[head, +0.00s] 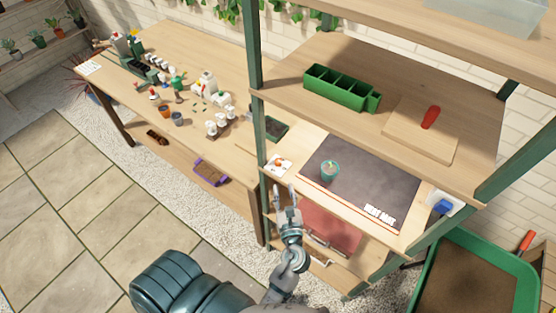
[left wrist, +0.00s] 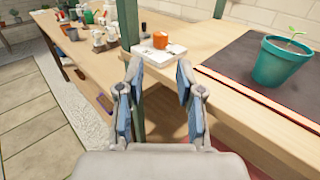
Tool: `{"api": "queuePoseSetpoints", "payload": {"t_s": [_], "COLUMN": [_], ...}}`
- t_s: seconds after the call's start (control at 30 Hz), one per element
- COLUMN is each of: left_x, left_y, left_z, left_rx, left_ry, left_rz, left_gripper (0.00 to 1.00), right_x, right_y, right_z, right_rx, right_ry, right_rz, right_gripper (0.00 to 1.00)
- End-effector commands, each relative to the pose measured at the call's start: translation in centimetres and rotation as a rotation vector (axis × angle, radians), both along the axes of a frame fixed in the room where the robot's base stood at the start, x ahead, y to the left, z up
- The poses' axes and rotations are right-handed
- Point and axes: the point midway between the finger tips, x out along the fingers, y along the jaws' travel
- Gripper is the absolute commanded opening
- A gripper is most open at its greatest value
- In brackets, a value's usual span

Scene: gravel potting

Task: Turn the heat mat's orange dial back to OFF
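The orange dial (left wrist: 160,40) sits on a white control box (left wrist: 158,54) at the left end of the shelf, and it also shows small in the head view (head: 279,162). Its marks are too small to read. The dark heat mat (head: 362,185) lies to the right of the box with a teal pot (head: 330,170) holding a seedling on it. My left gripper (head: 285,190) is open and empty in front of the shelf edge; in the left wrist view its fingers (left wrist: 160,75) stand apart, with the dial beyond and between them. My right gripper is not in view.
A green shelf post (left wrist: 128,22) stands just left of the control box. An upper shelf with a green planter (head: 340,90) hangs above the mat. A workbench (head: 180,60) with pots and bottles is at left, and a green tray (head: 430,275) at lower right.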

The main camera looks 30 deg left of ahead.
Motion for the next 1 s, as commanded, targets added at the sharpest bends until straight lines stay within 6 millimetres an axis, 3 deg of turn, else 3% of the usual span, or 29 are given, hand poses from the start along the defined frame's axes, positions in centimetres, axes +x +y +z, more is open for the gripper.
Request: {"api": "queuePoseSetpoints", "payload": {"t_s": [0.3,0.5,0.97,1.0], "left_x": [6.0,8.5,9.5,9.5], "left_y": [4.9,7.0,7.8,7.8], "left_z": [0.2,0.0,0.0,0.0], "left_rx": [0.001,-0.001,-0.001,-0.001], "left_ry": [-0.004,-0.002,-0.001,0.000], "left_rz": [0.000,-0.001,-0.002,-0.002], "left_gripper": [0.37,0.37,0.37,0.27], "right_x": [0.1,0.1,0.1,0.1], "right_y": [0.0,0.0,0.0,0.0], "right_z": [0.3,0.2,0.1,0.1], "right_rx": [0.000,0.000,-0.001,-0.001], "right_ry": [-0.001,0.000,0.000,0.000], "right_rz": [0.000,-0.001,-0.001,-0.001], "right_gripper": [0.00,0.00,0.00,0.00]}}
